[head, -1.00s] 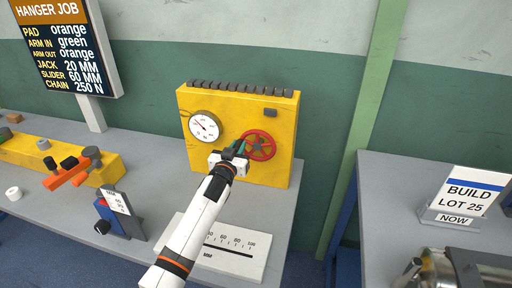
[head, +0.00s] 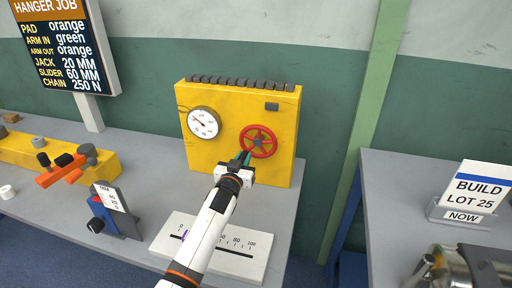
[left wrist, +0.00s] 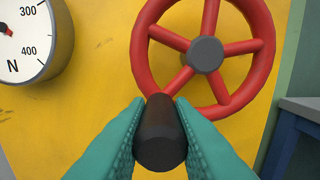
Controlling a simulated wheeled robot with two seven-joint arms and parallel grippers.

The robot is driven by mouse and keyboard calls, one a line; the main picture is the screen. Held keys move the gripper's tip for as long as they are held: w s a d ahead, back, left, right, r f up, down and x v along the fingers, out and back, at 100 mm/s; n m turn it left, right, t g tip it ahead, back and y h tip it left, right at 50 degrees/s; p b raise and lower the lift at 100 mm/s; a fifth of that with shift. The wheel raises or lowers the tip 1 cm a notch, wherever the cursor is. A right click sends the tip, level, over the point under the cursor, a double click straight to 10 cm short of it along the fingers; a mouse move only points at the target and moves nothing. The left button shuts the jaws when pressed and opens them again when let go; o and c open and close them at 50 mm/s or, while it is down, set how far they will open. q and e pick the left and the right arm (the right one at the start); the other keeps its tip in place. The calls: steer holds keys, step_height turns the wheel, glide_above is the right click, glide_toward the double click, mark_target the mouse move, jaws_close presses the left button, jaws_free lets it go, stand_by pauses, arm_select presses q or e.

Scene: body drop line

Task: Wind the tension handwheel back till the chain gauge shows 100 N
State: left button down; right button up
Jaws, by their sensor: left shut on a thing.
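The red handwheel (head: 258,141) is on the front of a yellow box (head: 285,165), with a grey hub and several spokes. A dark knob (left wrist: 160,138) stands out from its rim, at the lower left in the left wrist view. My left gripper (head: 243,158) is shut on this knob, its teal fingers on both sides of it (left wrist: 160,145). The round white chain gauge (head: 204,123) is left of the wheel. Its needle is too small to read in the head view. The left wrist view shows only part of the gauge (left wrist: 25,40), with 300, 400 and N. My right gripper is not in view.
A sign (head: 70,60) at the back left reads CHAIN 250 N. A white scale plate (head: 255,262) lies under my left arm. A blue and grey gauge block (head: 112,212) and a yellow fixture with an orange lever (head: 62,172) stand left. A gap separates the right table.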

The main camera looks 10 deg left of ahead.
mark_target(257, 156)
arm_select(q)
steer(key=shift+d, duration=0.15)
steer(key=shift+d+f+b, duration=0.25)
steer(key=shift+d+b, duration=0.05)
steer(key=shift+d, duration=0.2)
steer(key=shift+d+f+b, duration=0.2)
steer(key=shift+d+b, duration=0.1)
steer(key=shift+d, duration=0.75)
steer(key=shift+r, duration=0.1)
